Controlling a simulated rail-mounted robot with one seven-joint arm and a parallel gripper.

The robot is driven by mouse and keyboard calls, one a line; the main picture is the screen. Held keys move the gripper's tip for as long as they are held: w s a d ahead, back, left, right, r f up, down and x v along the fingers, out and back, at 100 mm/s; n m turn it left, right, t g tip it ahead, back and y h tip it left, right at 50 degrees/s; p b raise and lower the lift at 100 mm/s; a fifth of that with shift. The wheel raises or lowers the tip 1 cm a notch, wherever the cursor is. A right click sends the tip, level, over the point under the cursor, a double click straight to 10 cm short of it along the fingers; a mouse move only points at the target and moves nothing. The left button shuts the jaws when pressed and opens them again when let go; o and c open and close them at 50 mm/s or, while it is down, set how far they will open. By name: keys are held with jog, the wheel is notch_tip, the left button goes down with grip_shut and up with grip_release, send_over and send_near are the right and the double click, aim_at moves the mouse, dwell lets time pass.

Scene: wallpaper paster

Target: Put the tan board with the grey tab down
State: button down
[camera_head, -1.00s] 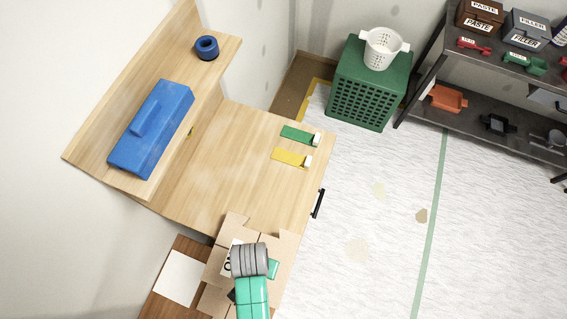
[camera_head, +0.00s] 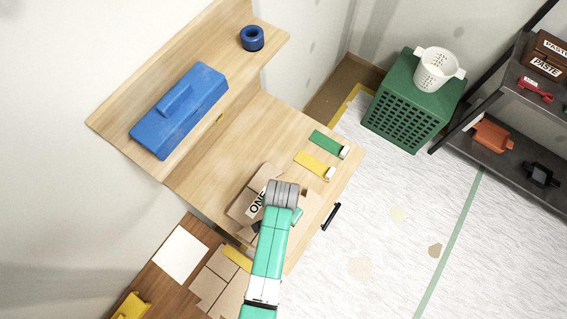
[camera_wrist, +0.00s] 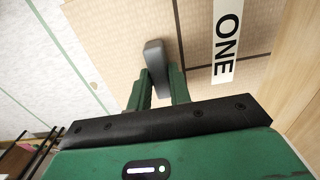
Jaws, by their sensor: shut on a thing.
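The tan board (camera_head: 241,208) carries a white label reading ONE and is partly hidden by my arm in the head view. It also shows in the wrist view (camera_wrist: 110,30), with its grey tab (camera_wrist: 154,58) between my fingers. My gripper (camera_wrist: 157,84) is shut on the grey tab. In the head view the board is over the near end of the light wooden table (camera_head: 250,140). Whether it touches the tabletop I cannot tell.
A green strip (camera_head: 325,141) and a yellow strip (camera_head: 310,161) lie on the table beyond the board. A blue case (camera_head: 180,110) and blue ring (camera_head: 252,38) sit on the raised ledge. Tan pieces (camera_head: 218,285) and a white sheet (camera_head: 180,254) lie on the brown surface below.

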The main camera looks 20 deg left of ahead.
jog(key=shift+w, duration=0.35)
jog(key=shift+w+f, duration=0.15)
jog(key=shift+f, duration=0.75)
jog(key=shift+w+f, duration=0.1)
jog(key=shift+f, duration=0.8)
jog(key=shift+f, duration=0.2)
jog(key=c, duration=1.3)
grip_release()
jog(key=shift+r, duration=0.15)
notch_tip(320, 180, up, 12)
jog(key=shift+r+p, duration=0.1)
jog(key=shift+p, duration=0.45)
